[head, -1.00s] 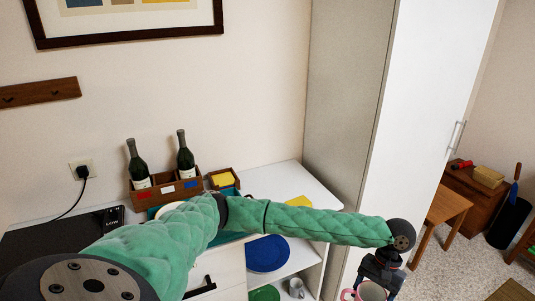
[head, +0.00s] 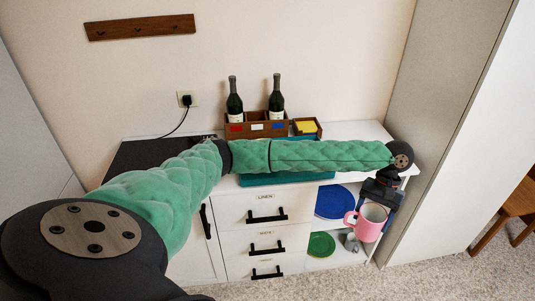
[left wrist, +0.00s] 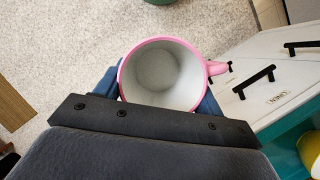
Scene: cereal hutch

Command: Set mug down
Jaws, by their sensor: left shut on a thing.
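A pink mug (head: 370,222) with a pale inside hangs in front of the right end of the white cabinet, held upright or nearly so, its handle to the left. In the left wrist view the mug (left wrist: 161,74) is seen from above, empty, with its handle to the right. My left gripper (head: 380,195) is shut on the mug; its blue fingers lie on either side of the mug in the left wrist view. The mug is apart from any surface I can make out. My right gripper is not in view.
The white cabinet (head: 230,212) has drawers in the middle and open shelves at right with a blue plate (head: 333,203), a green plate (head: 321,244) and a grey metallic cup (head: 351,242). Two bottles stand in a wooden rack (head: 257,130) on top. A tall white cupboard (head: 465,150) stands at right.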

